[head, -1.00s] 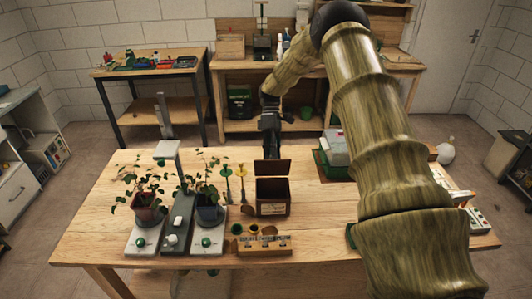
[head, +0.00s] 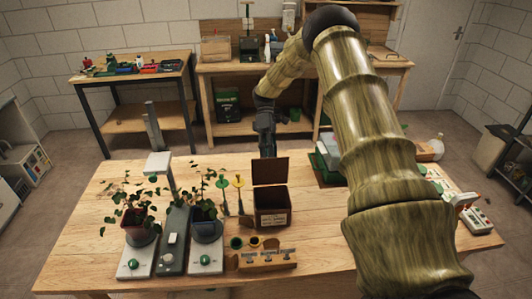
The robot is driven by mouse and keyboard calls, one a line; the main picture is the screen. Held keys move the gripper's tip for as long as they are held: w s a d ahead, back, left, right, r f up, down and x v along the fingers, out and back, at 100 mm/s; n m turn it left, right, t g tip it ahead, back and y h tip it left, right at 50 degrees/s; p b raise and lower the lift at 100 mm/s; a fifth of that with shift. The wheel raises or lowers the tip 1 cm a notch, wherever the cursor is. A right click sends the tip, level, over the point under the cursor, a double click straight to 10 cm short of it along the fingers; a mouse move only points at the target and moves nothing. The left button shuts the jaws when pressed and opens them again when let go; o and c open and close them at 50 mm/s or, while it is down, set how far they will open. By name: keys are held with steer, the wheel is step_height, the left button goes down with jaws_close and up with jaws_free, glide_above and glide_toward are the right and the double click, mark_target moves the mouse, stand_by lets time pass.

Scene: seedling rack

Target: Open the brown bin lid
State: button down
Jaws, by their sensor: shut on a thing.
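The brown bin (head: 272,217) is a small box with a pale label on its front, standing near the middle of the table. Its brown lid (head: 270,171) stands raised at the bin's rear edge, and the dark inside of the bin shows. My gripper (head: 267,152) is just behind the lid's top edge, pointing down. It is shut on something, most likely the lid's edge. The fingertips are hidden behind the lid, so the contact itself cannot be seen.
Left of the bin are two potted plants (head: 208,228) on white scales, a grey lamp stand (head: 172,238), and yellow and green stakes (head: 239,190). A wooden block (head: 266,259) with small tools lies in front. A green crate (head: 328,165) stands to the right, partly behind my arm.

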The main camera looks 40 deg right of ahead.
steer(key=shift+s+d+f, duration=0.1)
steer(key=shift+s+f, duration=0.05)
steer(key=shift+f, duration=0.35)
steer(key=shift+s+d+f, duration=0.1)
steer(key=shift+s+f, duration=0.05)
steer(key=shift+f, duration=0.35)
steer(key=c, duration=1.4)
jaws_free()
steer(key=shift+f, duration=0.1)
steer(key=shift+o, duration=1.2)
steer(key=shift+w+d+f, duration=0.2)
steer(key=shift+w+d, duration=0.05)
steer(key=shift+a+r, duration=0.25)
steer(key=shift+r, duration=0.05)
steer(key=shift+c, duration=0.5)
steer(key=shift+w, duration=0.1)
steer(key=shift+w+r, duration=0.1)
steer(key=v, duration=1.2)
steer(key=shift+r, duration=0.15)
steer(key=shift+d, duration=0.25)
steer(key=shift+c, duration=0.2)
